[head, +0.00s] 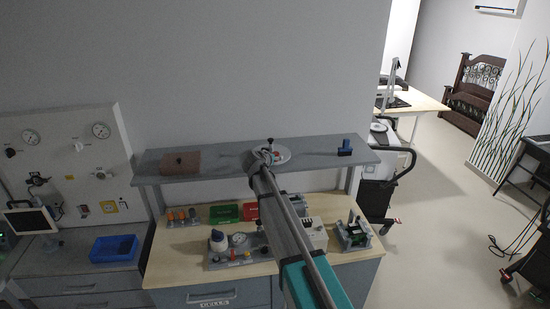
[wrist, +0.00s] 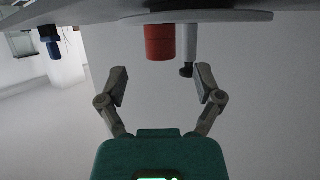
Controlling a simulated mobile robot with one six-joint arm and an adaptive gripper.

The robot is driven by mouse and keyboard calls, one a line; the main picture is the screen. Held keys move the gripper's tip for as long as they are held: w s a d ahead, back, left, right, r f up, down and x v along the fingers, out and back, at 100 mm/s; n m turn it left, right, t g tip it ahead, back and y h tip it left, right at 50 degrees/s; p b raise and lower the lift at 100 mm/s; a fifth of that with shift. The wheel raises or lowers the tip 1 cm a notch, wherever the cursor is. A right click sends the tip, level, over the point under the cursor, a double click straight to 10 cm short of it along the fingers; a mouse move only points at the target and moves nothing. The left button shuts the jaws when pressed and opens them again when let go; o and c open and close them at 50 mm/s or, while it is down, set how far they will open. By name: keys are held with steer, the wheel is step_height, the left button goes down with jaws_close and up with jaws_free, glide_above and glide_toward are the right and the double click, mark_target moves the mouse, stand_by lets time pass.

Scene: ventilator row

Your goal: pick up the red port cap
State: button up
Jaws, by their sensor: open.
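The red port cap (wrist: 159,42) is a short red cylinder in the wrist view, which looks turned upside down. It stands on a round pale disc (wrist: 240,15) on the grey shelf. My gripper (wrist: 161,80) is open and empty, its two fingers spread to either side of the cap's line and a little short of it. A grey-white post with a dark end (wrist: 188,50) stands right beside the cap. In the head view my arm reaches to the disc (head: 283,153) and the gripper partly hides what stands there.
The shelf (head: 220,163) also holds a brown box (head: 181,162) at left and a blue item (head: 345,147) at right. Below it, the wooden-topped bench (head: 180,264) carries a gauge unit, red and green trays and other parts. A wall is behind the shelf.

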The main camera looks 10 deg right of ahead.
mark_target(276, 153)
steer(key=shift+b+x, duration=0.8)
steer(key=shift+x, duration=1.55)
steer(key=shift+a, duration=0.1)
steer(key=c, duration=0.9)
